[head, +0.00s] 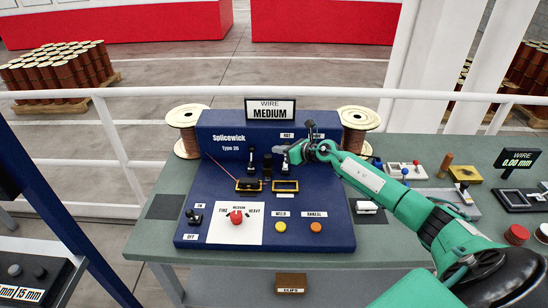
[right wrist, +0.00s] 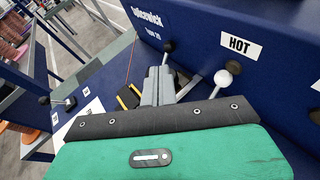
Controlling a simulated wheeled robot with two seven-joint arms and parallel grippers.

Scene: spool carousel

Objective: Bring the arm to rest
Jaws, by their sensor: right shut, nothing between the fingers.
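My right arm reaches in from the right in the head view. Its gripper (head: 291,153) is shut and empty, over the upper middle of the blue Splicewick machine (head: 225,145). In the right wrist view the closed fingers (right wrist: 158,84) point toward the machine's upright panel, near a black-knobbed lever (right wrist: 169,47) and a white-knobbed lever (right wrist: 223,78) beside the HOT label (right wrist: 239,46). I cannot tell whether the fingers touch anything. A copper-coloured wire (head: 222,171) slants to the left yellow-edged clamp (head: 249,184). My left gripper is out of view.
Small tools and a wire gauge (head: 516,160) crowd the green table's right side.

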